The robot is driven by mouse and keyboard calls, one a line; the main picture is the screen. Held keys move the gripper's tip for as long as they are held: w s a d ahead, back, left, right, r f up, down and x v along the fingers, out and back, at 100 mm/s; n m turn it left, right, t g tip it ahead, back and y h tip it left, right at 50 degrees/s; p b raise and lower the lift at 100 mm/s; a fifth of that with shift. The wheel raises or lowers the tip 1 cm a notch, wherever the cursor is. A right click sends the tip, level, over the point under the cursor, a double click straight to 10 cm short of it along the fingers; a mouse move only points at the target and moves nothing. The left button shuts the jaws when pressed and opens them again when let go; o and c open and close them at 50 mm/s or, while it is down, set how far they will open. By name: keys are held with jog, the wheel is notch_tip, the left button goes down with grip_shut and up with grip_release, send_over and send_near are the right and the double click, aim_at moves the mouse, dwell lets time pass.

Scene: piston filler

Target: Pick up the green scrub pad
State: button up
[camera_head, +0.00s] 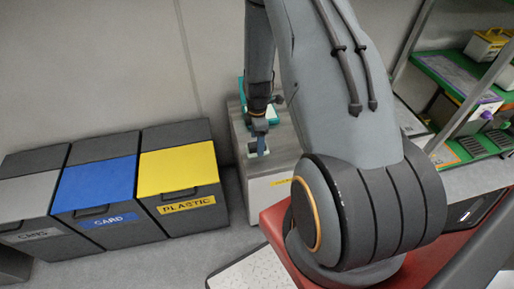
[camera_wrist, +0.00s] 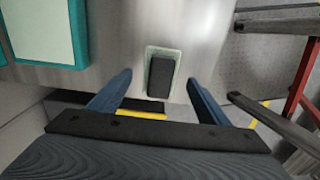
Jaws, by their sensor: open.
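In the wrist view, a pale green rectangular pad (camera_wrist: 178,55) with a dark block (camera_wrist: 160,76) on it lies on a grey metal top (camera_wrist: 205,25). It is the only pad-like thing I see, and I take it for the scrub pad. My gripper (camera_wrist: 158,82) is open, with its blue fingers apart and the pad between and just beyond their tips in the picture. I cannot tell the height of the fingers above the top. In the head view, my gripper (camera_head: 260,143) is over the metal cabinet (camera_head: 267,190), and the pad (camera_head: 252,149) is mostly hidden behind it.
A teal item with a pale panel (camera_wrist: 40,30) lies left of the pad. Bins with grey, blue (camera_head: 95,185) and yellow (camera_head: 178,168) lids stand left of the cabinet. A green-edged shelf rack (camera_head: 450,75) is at the right. A red surface (camera_head: 275,222) is in front.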

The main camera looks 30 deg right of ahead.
jog(key=shift+f, duration=1.45)
jog(key=c, duration=1.2)
jog(key=shift+c, duration=0.2)
jog(key=shift+r, duration=0.15)
notch_tip(320, 180, up, 10)
jog(key=shift+f+b, duration=0.1)
jog(key=shift+b, duration=0.65)
